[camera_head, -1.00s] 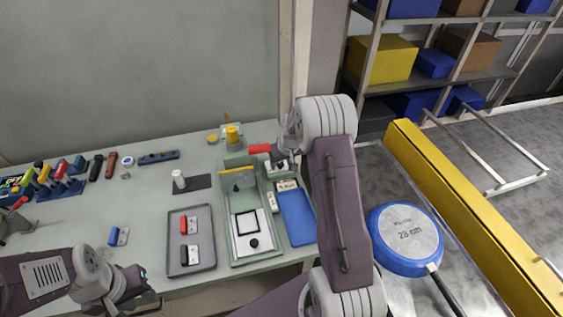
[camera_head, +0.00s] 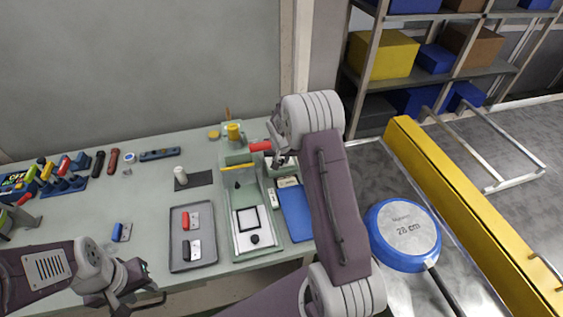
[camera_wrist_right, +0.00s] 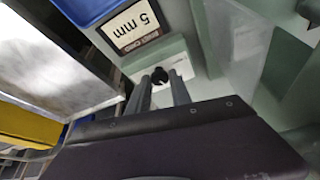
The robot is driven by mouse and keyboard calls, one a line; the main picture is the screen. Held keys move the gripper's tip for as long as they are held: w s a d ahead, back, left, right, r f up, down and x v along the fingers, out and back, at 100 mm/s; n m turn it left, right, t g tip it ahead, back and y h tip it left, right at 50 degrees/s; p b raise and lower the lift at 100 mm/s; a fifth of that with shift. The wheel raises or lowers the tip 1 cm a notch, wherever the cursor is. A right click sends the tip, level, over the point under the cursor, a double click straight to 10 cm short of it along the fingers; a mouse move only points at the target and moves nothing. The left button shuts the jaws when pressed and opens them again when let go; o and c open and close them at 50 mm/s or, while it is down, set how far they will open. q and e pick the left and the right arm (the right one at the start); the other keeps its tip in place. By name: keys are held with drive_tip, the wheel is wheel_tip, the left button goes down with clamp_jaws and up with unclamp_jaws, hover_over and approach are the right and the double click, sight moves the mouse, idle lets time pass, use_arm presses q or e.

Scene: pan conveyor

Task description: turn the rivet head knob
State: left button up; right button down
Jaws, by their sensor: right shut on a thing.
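A small black knob (camera_wrist_right: 160,76), which I take as the rivet head knob, sits at a pale block (camera_wrist_right: 165,62) in the right wrist view. My right gripper (camera_wrist_right: 159,82) has its two grey fingers on either side of the knob, shut on it.
A white card marked 5 mm (camera_wrist_right: 136,25) lies close to the right gripper. A blue tray (camera_head: 296,215) is beside the press, and a grey tray (camera_head: 193,262) holds handled parts. A blue pan (camera_head: 402,258) lies on the conveyor at right.

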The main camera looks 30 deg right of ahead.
sight(283, 164)
idle(0.3)
drive_tip(key=c, duration=1.2)
unclamp_jaws()
drive_tip(key=shift+o, duration=0.2)
drive_tip(key=shift+r, duration=0.25)
drive_tip(key=r, duration=0.4)
drive_tip(key=shift+s+d+r, duration=0.1)
drive_tip(key=shift+s+d, duration=0.05)
drive_tip(key=shift+s, duration=0.15)
drive_tip(key=s+d+r, duration=0.5)
drive_tip(key=s+r, duration=0.1)
drive_tip(key=s, duration=0.4)
drive_tip(key=shift+r, duration=0.2)
drive_tip(key=shift+w, duration=0.1)
